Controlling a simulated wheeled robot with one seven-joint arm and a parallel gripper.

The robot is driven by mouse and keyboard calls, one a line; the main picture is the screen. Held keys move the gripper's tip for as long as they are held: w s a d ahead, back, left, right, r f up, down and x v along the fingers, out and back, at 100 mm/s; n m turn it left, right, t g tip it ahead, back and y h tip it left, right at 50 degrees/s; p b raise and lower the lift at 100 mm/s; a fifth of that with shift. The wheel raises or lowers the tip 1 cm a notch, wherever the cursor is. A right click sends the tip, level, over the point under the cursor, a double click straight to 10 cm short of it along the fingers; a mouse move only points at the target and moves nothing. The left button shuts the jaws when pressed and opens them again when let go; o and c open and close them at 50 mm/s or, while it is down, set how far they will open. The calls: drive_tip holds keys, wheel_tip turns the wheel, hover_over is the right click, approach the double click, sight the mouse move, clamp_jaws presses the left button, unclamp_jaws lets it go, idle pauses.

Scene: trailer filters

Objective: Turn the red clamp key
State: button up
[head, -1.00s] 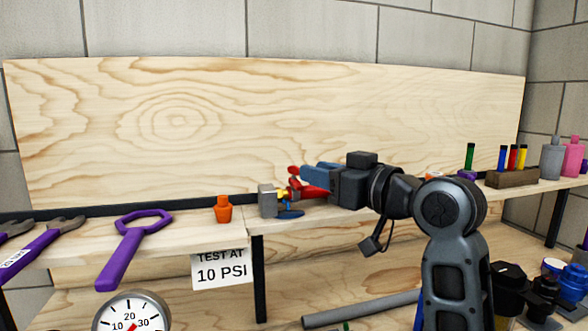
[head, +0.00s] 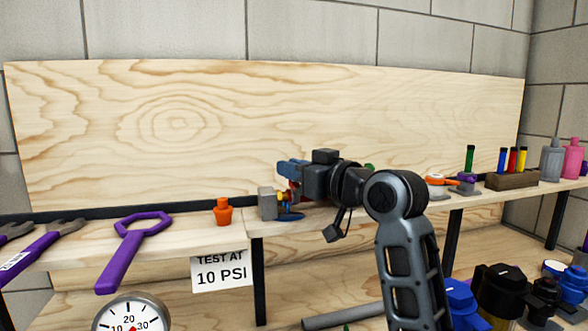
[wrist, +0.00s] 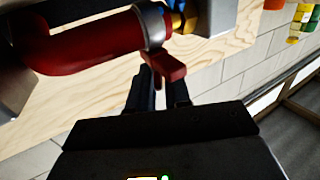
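The red clamp key (wrist: 168,66) is a small flat tab hanging from a metal band clamp (wrist: 150,24) around a dark red hose (wrist: 85,50). In the wrist view, my gripper (wrist: 161,82) has its two dark fingers apart, with a narrow gap between them. Their tips are at the key, which covers part of the right one; whether they touch it I cannot tell.
A brass and blue fitting (wrist: 180,18) joins the hose end, close to the key. A plywood backboard (head: 270,130) stands behind. A wooden block (head: 512,180) with coloured pegs stands right.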

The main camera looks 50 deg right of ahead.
clamp_jaws()
drive_tip(key=shift+a+h+p, duration=0.1)
drive_tip(key=shift+h+p, duration=0.2)
drive_tip(key=shift+p, duration=0.05)
drive_tip(key=shift+r+m+h+p, duration=0.1)
drive_tip(key=shift+m+h+p, duration=0.2)
drive_tip(key=shift+m, duration=0.1)
drive_tip(key=shift+m+g+h+p, duration=0.3)
drive_tip(key=shift+m+h+p, duration=0.35)
drive_tip(key=shift+h, duration=0.25)
drive_tip(key=shift+m+g+h+p, duration=1)
drive_tip(key=shift+m+h, duration=0.45)
drive_tip(key=shift+h, duration=0.65)
drive_tip(key=shift+o, duration=1.5)
unclamp_jaws()
